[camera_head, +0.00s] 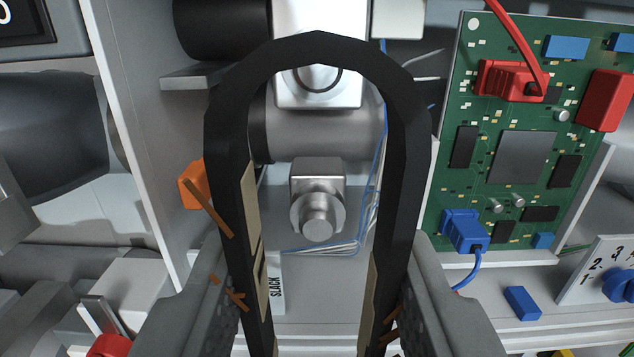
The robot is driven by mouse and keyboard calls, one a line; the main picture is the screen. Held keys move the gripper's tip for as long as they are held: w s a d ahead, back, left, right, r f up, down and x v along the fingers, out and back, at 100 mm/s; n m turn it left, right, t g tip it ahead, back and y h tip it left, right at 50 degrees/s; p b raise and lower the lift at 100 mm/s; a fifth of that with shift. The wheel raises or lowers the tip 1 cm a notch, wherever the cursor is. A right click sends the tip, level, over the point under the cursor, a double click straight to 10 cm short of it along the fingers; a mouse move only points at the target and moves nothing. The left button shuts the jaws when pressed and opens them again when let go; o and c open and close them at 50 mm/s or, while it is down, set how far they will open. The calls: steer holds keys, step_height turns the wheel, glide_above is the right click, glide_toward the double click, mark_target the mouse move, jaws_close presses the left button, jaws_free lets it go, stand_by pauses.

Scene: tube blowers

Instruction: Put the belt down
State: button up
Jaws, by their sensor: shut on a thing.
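The belt (318,46) is a black flat band that stands up in an arch in the middle of the view. My gripper (312,285) reaches in from the bottom, with one grey finger on each side of the belt's two legs. It is shut on the belt. The belt's lower ends run out of the picture. Through the arch show a metal shaft (318,222) on a grey block and a white plate lettered SLACK (276,284).
A green circuit board (495,160) with red and blue connectors stands at the right. A numbered dial with a blue knob (618,286) is at the lower right. A white panel wall (135,120) rises at the left. Thin blue wires (365,215) run behind the belt.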

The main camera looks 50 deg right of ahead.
mark_target(318, 119)
steer(key=x, duration=0.4)
steer(key=shift+w+d, duration=0.2)
steer(key=shift+v, duration=2.55)
steer(key=x, duration=1.3)
steer(key=shift+w+d, duration=0.1)
steer(key=shift+d, duration=0.1)
steer(key=shift+a, duration=0.35)
steer(key=shift+c, duration=0.5)
steer(key=shift+s, duration=0.35)
